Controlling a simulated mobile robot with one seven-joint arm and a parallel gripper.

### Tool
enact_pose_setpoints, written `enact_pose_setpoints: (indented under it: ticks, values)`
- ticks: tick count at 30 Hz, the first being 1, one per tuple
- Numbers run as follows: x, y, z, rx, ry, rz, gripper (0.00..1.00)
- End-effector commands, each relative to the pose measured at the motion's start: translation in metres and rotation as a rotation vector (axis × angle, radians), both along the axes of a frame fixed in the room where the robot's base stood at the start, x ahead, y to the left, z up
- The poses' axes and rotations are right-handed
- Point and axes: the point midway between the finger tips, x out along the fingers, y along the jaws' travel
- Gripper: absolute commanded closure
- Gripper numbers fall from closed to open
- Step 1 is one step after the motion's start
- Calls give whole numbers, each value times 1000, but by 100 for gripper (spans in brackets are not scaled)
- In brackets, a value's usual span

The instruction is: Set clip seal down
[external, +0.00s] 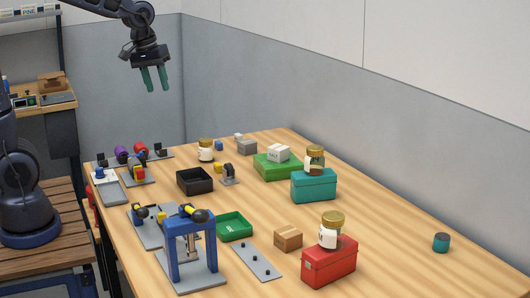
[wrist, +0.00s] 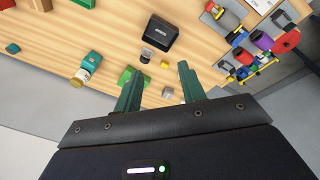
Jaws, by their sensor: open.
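My gripper (external: 154,80) is raised high above the back of the table, its two green fingers apart with nothing between them. In the wrist view the open fingers (wrist: 160,82) point toward the table from far off. I cannot tell which thing is the clip seal; nothing is clearly recognisable as one. Gold-lidded jars stand on the red box (external: 330,264), on the teal box (external: 313,187) and on the table; the last jar (external: 206,150) is near the back. A small dark teal cylinder (external: 441,243) stands alone at the right.
A black tray (external: 195,190), an open green tray (external: 234,237), a green box (external: 275,174) with a white block, a cardboard box (external: 288,238) and a blue press frame (external: 191,286) crowd the table (external: 400,270). A grey wall runs behind it. The table's right side is mostly clear.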

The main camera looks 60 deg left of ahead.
Motion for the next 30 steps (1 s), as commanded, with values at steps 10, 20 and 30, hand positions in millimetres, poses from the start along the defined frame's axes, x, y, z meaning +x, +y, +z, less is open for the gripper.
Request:
enact_pose_setpoints:
  ticks: [10, 20, 30]
  values:
    - [-97, -23, 23, 89, -90, -313, 60]
    - [-177, -37, 19, 190, -159, -580, 60]
    - [-203, -40, 12, 234, -179, -679, 60]
